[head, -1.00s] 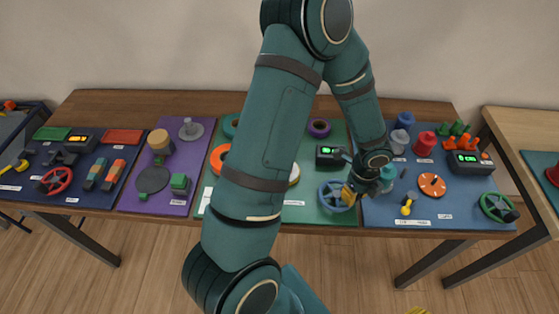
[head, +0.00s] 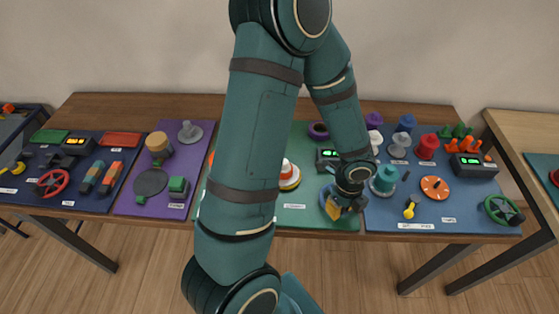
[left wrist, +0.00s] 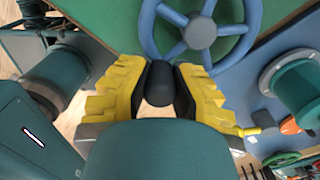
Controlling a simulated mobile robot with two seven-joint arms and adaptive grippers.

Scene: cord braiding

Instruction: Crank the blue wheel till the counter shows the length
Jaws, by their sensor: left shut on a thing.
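The blue wheel (left wrist: 202,32) shows in the left wrist view as a rim with spokes and a grey hub, over a green mat. Its black handle knob (left wrist: 160,84) sits between the yellow fingers of my left gripper (left wrist: 160,96), which is shut on it. In the head view my left gripper (head: 336,207) is at the near side of the wheel and, with its wrist, hides most of it. The counter (head: 327,155) is a dark box with a lit green display behind the wheel. Its digits are too small to read. My right gripper is not in view.
To the right, a blue mat holds a teal spool (head: 383,180), an orange dial (head: 435,188), a green wheel (head: 502,210) and another counter (head: 471,166). White and orange stacked discs (head: 289,176) stand left of the wheel. My arm hides part of the green mat.

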